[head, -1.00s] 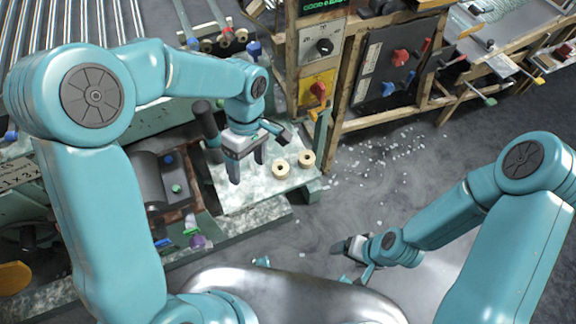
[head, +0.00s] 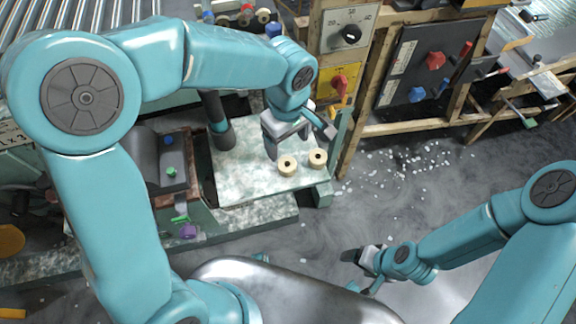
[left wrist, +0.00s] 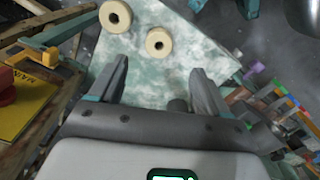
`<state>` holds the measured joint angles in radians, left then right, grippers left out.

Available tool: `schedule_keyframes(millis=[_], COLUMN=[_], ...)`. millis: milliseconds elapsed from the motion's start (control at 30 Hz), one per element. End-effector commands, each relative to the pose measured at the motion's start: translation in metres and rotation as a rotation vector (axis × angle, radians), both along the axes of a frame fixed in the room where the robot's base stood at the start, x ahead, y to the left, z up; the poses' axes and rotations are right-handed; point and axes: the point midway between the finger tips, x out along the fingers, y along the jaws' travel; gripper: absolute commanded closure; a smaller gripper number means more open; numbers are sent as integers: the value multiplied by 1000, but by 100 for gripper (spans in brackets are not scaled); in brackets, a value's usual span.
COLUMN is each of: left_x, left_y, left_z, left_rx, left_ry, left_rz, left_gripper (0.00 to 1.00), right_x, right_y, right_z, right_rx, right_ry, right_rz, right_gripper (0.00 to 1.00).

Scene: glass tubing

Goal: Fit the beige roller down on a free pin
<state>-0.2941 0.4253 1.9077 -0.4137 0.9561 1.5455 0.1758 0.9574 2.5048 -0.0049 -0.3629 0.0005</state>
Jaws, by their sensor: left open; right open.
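Two beige rollers stand on a green-white marbled plate (head: 243,172). One roller (head: 287,167) is nearer my left gripper, the other (head: 318,159) is to its right. Both have dark centre holes; whether pins fill them I cannot tell. In the left wrist view the rollers (left wrist: 159,42) and (left wrist: 115,16) lie beyond the fingertips. My left gripper (head: 286,146) is open and empty, just behind and above the rollers. It also shows in the left wrist view (left wrist: 160,70). My right gripper (head: 352,256) is open, low at the right, away from the plate. No free pin is clearly visible.
A dark upright cylinder (head: 217,120) stands at the plate's back left. A wooden-framed panel with a dial (head: 350,34) and a yellow switch plate (head: 343,82) rises behind right. White bits (head: 420,165) litter the floor at right.

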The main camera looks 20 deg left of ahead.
Motion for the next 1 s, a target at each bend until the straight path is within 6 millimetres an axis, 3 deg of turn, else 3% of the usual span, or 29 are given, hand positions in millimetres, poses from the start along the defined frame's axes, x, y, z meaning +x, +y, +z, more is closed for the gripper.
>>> schedule_keyframes(millis=[33, 133, 367, 600, 733, 967, 1000], left_x=[0, 0, 2, 2, 3, 3, 3], left_y=[0, 0, -1, -1, -1, -1, -2], left_z=[-15, -33, -52, -90, -100, -101, -101], left_rx=[1, 1, 1, 1, 0, -1, -1], left_ry=[5, 4, 2, 4, 1, -1, -1], left_rz=[0, 0, 0, 1, 2, 2, 2], left_gripper=[23, 23, 23, 23, 23, 23, 36], right_x=[0, 0, 0, 0, 0, 0, 0], right_y=[0, 0, 0, 0, 0, 0, 0], right_z=[-3, -5, -7, -10, -11, -10, -10], right_rx=[0, 0, 0, 0, 0, 0, 0], right_ry=[0, 0, 0, 0, 0, 0, 0], right_rz=[0, 0, 0, 0, 0, 0, 0], right_gripper=[24, 24, 24, 24, 24, 24, 24])
